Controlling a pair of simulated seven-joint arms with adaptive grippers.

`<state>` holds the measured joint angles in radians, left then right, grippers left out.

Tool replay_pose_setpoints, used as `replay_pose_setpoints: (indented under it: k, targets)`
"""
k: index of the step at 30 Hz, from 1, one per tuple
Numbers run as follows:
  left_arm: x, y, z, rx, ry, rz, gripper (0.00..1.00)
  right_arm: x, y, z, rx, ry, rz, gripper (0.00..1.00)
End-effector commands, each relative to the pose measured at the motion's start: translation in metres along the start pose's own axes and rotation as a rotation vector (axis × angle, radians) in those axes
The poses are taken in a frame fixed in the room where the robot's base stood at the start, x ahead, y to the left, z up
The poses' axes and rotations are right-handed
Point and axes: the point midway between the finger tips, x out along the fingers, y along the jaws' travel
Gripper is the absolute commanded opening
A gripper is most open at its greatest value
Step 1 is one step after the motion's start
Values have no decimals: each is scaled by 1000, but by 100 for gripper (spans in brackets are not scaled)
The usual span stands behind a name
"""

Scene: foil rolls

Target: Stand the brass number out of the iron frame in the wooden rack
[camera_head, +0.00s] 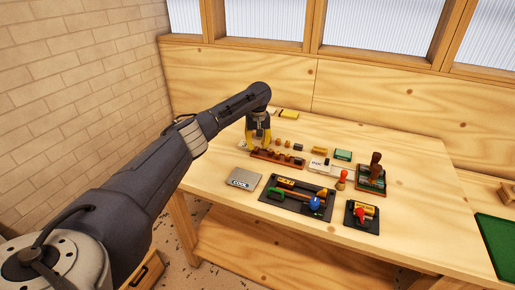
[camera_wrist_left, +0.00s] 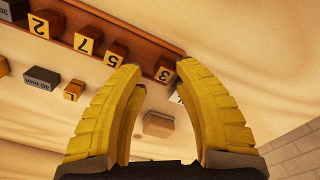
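The brown wooden rack (camera_head: 278,158) lies at the table's back left. In the left wrist view the rack (camera_wrist_left: 140,60) holds yellow-faced number blocks 2 (camera_wrist_left: 40,26), 7 (camera_wrist_left: 82,43), 5 (camera_wrist_left: 113,60) and 3 (camera_wrist_left: 163,74). My left gripper (camera_head: 259,141) is over the rack's left end. In the left wrist view the gripper's yellow fingers (camera_wrist_left: 158,66) are apart, with the 3 between their tips; contact cannot be told. The black frame-like tray (camera_head: 325,211) at the front holds a brass-coloured strip (camera_head: 285,183); its characters are too small to read.
A grey plate (camera_head: 241,179) lies left of the black tray. A smaller black tray (camera_head: 374,228), a red-handled stamp (camera_head: 341,180) and a brown-handled stamp (camera_head: 376,167) stand to the right. Small blocks (camera_head: 302,147) sit behind the rack. The table's right side is largely clear.

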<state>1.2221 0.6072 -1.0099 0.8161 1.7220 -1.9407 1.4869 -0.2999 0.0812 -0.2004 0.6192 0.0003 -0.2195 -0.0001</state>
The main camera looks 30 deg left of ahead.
Motion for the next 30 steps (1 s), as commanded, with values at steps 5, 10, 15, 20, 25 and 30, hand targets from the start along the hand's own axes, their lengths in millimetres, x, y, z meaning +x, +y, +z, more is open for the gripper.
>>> replay_pose_setpoints:
  k: [5,10,15,20,25,30]
  targets:
    - [-33,0,-1,2,4,1,31,0,-1,0,0,0,0,44]
    - [-62,0,-1,1,3,1,31,0,-1,-1,0,1,-1,44]
    - [-84,0,-1,1,3,0,31,0,-1,-1,0,1,-1,44]
    - [-96,0,0,1,2,0,31,0,-1,-1,1,1,-1,44]
    - [-101,0,0,0,2,-1,31,0,-1,-1,0,1,-1,44]
    - [-101,0,0,0,1,-1,31,0,-1,-1,0,1,-1,44]
